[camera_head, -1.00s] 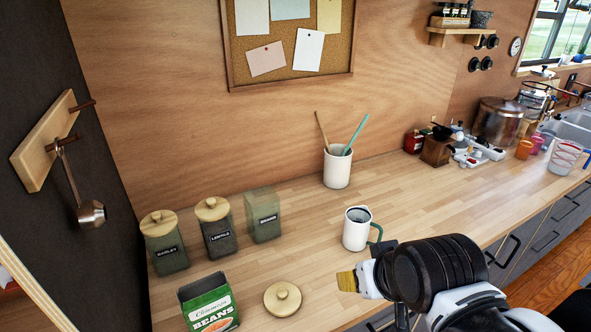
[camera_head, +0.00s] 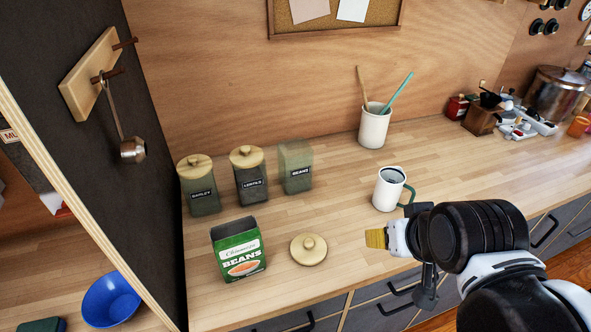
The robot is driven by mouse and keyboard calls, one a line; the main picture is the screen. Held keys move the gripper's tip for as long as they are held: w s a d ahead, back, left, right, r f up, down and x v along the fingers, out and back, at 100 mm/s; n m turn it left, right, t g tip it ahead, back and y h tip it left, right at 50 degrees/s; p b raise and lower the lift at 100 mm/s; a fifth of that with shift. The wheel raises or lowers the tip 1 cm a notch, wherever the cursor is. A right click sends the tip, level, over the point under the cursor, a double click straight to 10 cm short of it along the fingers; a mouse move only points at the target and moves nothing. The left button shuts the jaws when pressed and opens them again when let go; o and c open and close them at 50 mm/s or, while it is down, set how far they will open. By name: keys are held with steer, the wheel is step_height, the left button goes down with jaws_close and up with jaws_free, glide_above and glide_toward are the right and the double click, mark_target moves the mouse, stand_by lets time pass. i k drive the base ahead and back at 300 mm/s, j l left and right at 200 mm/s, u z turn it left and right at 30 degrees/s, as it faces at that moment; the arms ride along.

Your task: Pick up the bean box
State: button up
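The bean box (camera_head: 239,254) is a green and white carton labelled BEANS, standing upright near the front left of the wooden counter. Its top looks open and dark inside. My gripper (camera_head: 377,238) shows a yellowish fingertip pad pointing left, over the counter's front part. It is to the right of the box and well apart from it. Only one side of the fingers shows clearly, so their opening cannot be made out.
A wooden lid (camera_head: 308,249) lies just right of the box. Behind stand the barley jar (camera_head: 198,187), lentils jar (camera_head: 249,175) and lidless beans jar (camera_head: 296,168). A white mug (camera_head: 388,189) stands near my gripper. A dark partition (camera_head: 140,190) bounds the counter's left side.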

mark_target(238, 246)
steer(key=l+u, duration=0.4)
steer(key=k+l+u, duration=0.1)
steer(key=l+u, duration=0.3)
steer(key=k+l+u, duration=0.1)
steer(key=l+u, duration=0.3)
steer(key=j, duration=0.1)
